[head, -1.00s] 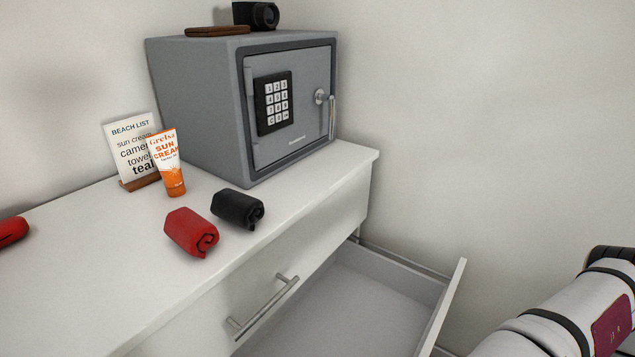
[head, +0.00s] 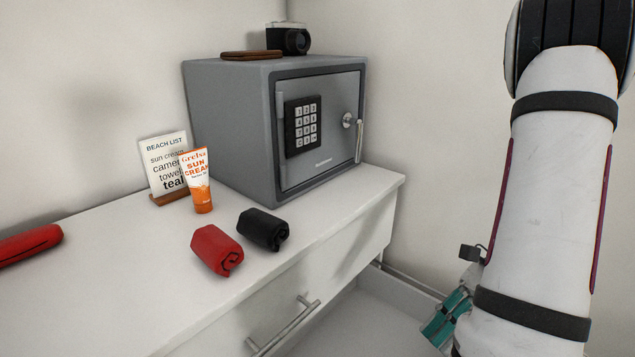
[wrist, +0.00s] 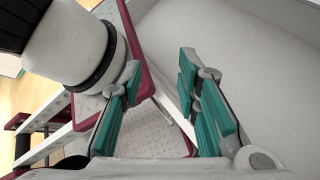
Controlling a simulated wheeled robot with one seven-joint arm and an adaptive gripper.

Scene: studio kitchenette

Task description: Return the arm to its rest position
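My arm rises along the right side of the head view. My gripper (wrist: 160,95) shows in the wrist view with its two teal fingers spread apart and nothing between them. In the head view only part of the gripper shows, its teal finger pads (head: 447,318) low beside my arm, near the open drawer (head: 385,318). The rest of the gripper is hidden behind the arm. In the wrist view parts of my own body lie below and to the left of the fingers.
On the white cabinet (head: 110,270) stand a closed grey safe (head: 235,130), a beach list sign (head: 166,160), a sun cream tube (head: 197,182), a red towel (head: 217,250) and a black towel (head: 263,229). A camera (head: 289,38) and brown wallet-like item (head: 251,55) lie on the safe. A red object (head: 30,243) lies left.

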